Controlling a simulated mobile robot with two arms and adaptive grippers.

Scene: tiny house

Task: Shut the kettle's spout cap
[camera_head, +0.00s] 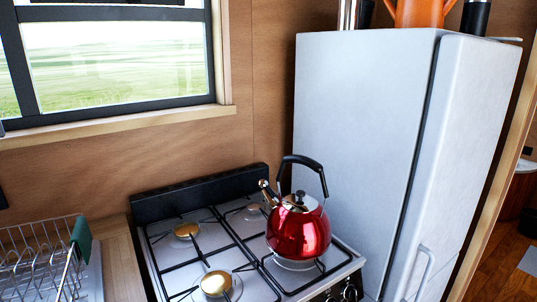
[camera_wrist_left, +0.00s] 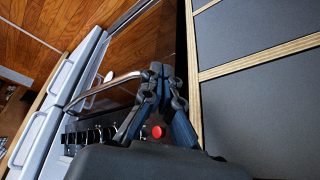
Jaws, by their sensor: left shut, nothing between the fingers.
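The red kettle (camera_head: 298,232) stands upright on the front right burner of the stove, with its black handle arched above it. Its spout (camera_head: 268,193) points left and back, with a small dark cap (camera_head: 263,184) at the tip. The cap's angle is too small to judge. In the left wrist view my left gripper (camera_wrist_left: 163,72) is shut and empty, low by the stove's front. It is not in the head view, and the kettle cannot be made out in the wrist view. My right gripper is in neither view.
The stove (camera_head: 185,262) has black grates and several burners. A tall white fridge (camera_head: 358,130) stands close right of the kettle. A dish rack (camera_head: 42,255) is at left, below the window. In the wrist view, a metal bar (camera_wrist_left: 105,87) and dark cabinet fronts (camera_wrist_left: 260,85) flank my gripper.

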